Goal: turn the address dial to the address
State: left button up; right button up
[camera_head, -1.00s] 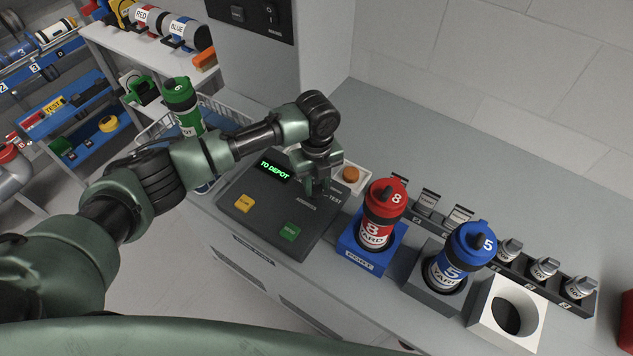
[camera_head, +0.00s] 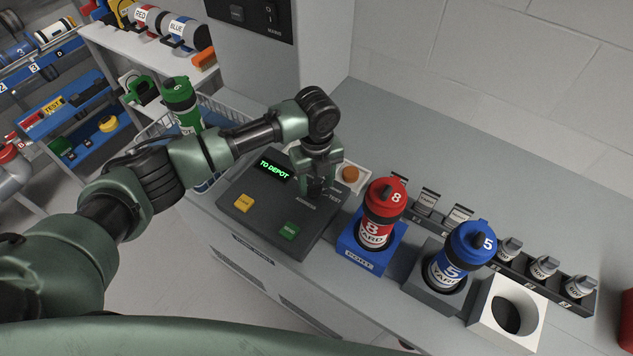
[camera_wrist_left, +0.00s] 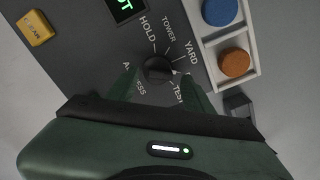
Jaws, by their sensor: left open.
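The black address dial (camera_wrist_left: 157,69) sits on the dark control panel (camera_head: 256,214), ringed by the labels HOLD, TOWER, YARD and TEST. Its pointer direction is not clear, and part of the label ring is hidden by my gripper. The green display (camera_head: 274,169) reads TO DEPOT; its end also shows in the left wrist view (camera_wrist_left: 124,4). My left gripper (camera_head: 317,188) points down at the dial. In the left wrist view its open fingers (camera_wrist_left: 159,78) stand on both sides of the dial; contact cannot be told. In the head view the gripper hides the dial.
Yellow (camera_head: 243,203) and green (camera_head: 289,231) buttons lie on the panel. An orange button (camera_head: 350,174) is beside it. A red carrier (camera_head: 382,215) stands in the blue port, a blue carrier (camera_head: 458,258) in a grey holder. A white holder (camera_head: 508,312) is empty.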

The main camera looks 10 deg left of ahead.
aim_at(317, 188)
pick_arm(q)
notch_tip(317, 188, up, 7)
jog(key=shift+r+b, duration=0.15)
jog(key=shift+b, duration=0.65)
jog(key=shift+s, duration=0.1)
